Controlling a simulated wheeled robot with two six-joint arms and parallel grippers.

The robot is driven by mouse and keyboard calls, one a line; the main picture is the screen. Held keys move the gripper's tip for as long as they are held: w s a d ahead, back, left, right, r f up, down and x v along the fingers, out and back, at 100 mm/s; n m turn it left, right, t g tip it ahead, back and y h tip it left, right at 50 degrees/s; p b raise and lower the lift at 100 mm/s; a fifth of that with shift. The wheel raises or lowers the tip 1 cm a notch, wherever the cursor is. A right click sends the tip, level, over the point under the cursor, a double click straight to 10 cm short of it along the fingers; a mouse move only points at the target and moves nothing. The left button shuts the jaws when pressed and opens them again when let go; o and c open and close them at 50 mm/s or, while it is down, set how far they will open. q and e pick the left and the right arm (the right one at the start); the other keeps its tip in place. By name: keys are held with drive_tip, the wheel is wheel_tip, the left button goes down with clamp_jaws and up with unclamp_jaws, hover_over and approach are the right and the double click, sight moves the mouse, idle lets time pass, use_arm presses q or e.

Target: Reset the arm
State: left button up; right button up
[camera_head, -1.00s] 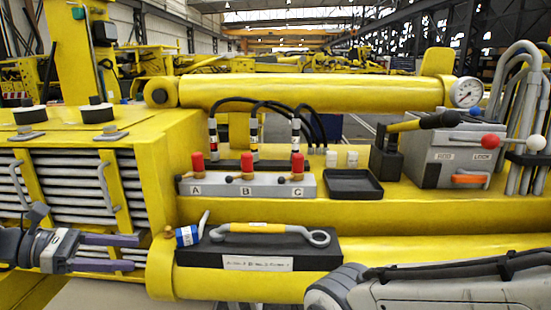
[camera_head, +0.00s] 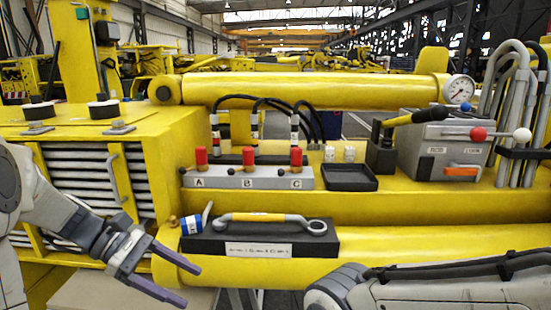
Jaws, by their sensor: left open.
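My left gripper (camera_head: 170,277) is at the lower left, in front of the yellow boom's lower tube. Its two purple-grey fingers are apart with nothing between them, pointing right and down. My left arm (camera_head: 62,212) comes in from the left edge, in front of the stacked grey slats. My right arm (camera_head: 430,288) shows only as a grey link along the bottom right; its gripper is out of view.
A wrench with a yellow grip (camera_head: 263,217) lies on a black block (camera_head: 210,243), beside a blue-and-white cylinder (camera_head: 190,224). Behind are a valve block (camera_head: 222,179) with red-capped fittings, a black tray (camera_head: 349,178) and a grey lever box (camera_head: 440,150).

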use_arm(q)
drive_tip(key=s+d+f+m+y+b, duration=0.1)
drive_tip(key=s+d+f+m+y, duration=0.3)
drive_tip(key=s+m, duration=0.4)
drive_tip(key=s+d+f+m+y, duration=0.5)
drive_tip(key=s+d+m, duration=0.3)
drive_tip(key=m, duration=0.7)
drive_tip(key=shift+s+d+y+b, duration=0.3)
drive_tip(key=shift+s+y+b, duration=0.05)
drive_tip(key=shift+y, duration=0.25)
